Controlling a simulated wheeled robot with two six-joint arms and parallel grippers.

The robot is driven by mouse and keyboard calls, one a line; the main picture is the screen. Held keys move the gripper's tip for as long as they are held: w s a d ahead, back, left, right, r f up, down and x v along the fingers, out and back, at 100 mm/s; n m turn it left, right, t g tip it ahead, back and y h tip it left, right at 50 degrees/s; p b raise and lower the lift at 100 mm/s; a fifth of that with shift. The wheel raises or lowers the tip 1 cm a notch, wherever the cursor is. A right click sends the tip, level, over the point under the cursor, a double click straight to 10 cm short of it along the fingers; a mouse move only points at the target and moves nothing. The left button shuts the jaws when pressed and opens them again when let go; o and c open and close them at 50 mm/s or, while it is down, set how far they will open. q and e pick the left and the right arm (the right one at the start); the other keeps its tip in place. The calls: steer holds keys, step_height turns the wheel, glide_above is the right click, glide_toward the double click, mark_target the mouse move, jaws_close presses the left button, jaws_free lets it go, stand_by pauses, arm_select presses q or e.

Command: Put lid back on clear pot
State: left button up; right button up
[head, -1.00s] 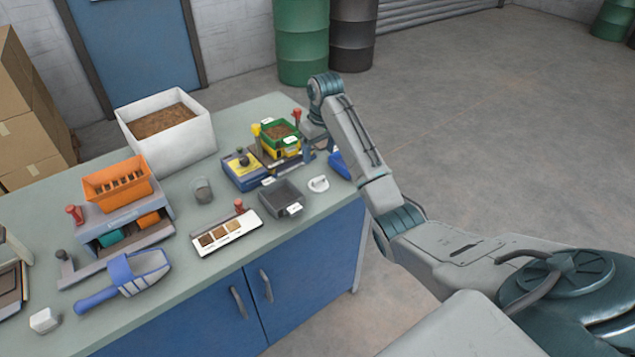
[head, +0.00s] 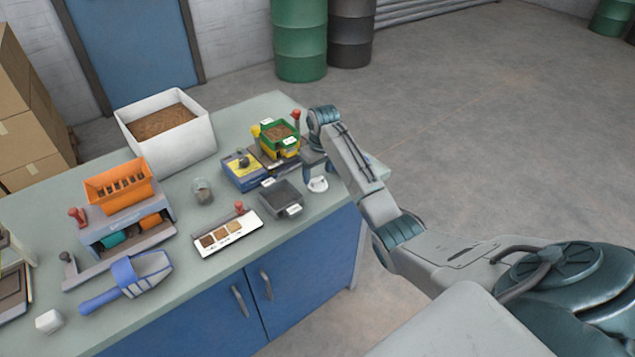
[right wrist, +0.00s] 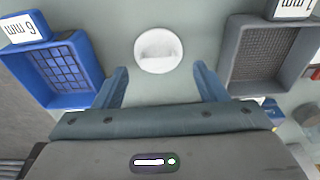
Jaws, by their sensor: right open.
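The round white lid (head: 318,184) with a raised grip lies flat on the bench near its right front edge. In the right wrist view the lid (right wrist: 158,50) lies ahead of my fingertips, centred between them. My right gripper (right wrist: 160,82) is open and empty, with one blue-grey finger on each side; in the head view it hangs just behind and above the lid, partly hidden by its own arm. The small clear pot (head: 202,191) stands upright and uncovered on the bench, left of the blue and yellow box. My left gripper is not in view.
A grey sieve tray (head: 281,198) is close beside the lid; a blue sieve tray (right wrist: 52,70) lies on its other side.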

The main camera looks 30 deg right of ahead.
mark_target(318, 180)
step_height(318, 180, down, 2)
steer(key=shift+d+f+p, duration=0.1)
steer(key=shift+p, duration=0.2)
steer(key=shift+w+f, duration=0.1)
steer(key=shift+f, duration=0.4)
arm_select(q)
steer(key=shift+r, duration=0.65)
arm_select(e)
steer(key=c, duration=1)
steer(key=shift+c, duration=0.2)
step_height(318, 180, up, 9)
steer(key=b, duration=0.3)
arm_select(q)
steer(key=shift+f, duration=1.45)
arm_select(e)
steer(key=shift+r, duration=0.6)
